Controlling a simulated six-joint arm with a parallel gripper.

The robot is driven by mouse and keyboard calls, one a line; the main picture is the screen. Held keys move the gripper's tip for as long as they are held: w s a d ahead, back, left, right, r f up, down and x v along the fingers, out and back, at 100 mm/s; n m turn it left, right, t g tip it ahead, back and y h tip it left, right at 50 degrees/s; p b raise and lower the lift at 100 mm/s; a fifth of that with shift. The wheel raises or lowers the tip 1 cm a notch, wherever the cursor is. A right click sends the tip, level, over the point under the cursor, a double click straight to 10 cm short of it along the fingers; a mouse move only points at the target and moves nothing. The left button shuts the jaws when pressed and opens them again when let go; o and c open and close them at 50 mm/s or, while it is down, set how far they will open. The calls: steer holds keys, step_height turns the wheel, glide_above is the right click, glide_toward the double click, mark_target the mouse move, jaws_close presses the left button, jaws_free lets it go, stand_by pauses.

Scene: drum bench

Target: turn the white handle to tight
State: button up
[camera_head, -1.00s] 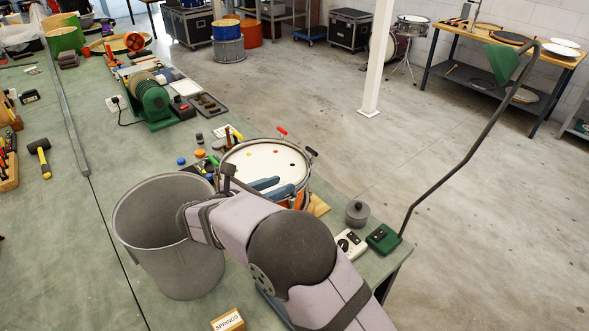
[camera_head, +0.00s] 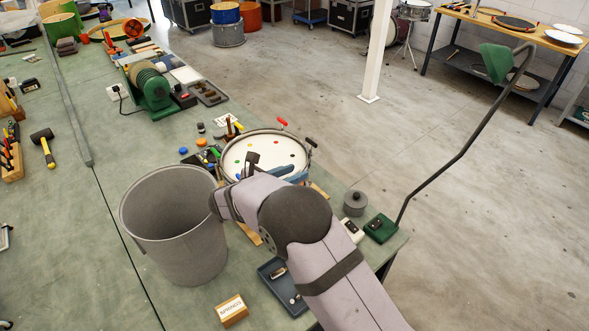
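The drum (camera_head: 262,148) lies flat on the green bench, with a pale head and several coloured dots. A red handle (camera_head: 282,122) and a black handle (camera_head: 312,142) stick out at its far and right rim. I cannot make out a white handle; the drum's near side is hidden behind my arm.
A grey bin (camera_head: 178,225) stands left of my arm. A dark tray (camera_head: 270,270) with small parts and a SPRINGS box (camera_head: 231,310) lie near the front. Small coloured parts lie left of the drum.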

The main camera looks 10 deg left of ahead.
steer(key=shift+w+d+f, duration=0.2)
steer(key=shift+w, duration=0.15)
jaws_close()
steer(key=shift+m+h, duration=0.3)
steer(key=shift+r+m+g+h+b, duration=0.1)
steer(key=shift+m+g+h+b, duration=0.3)
steer(key=shift+g, duration=0.1)
jaws_free()
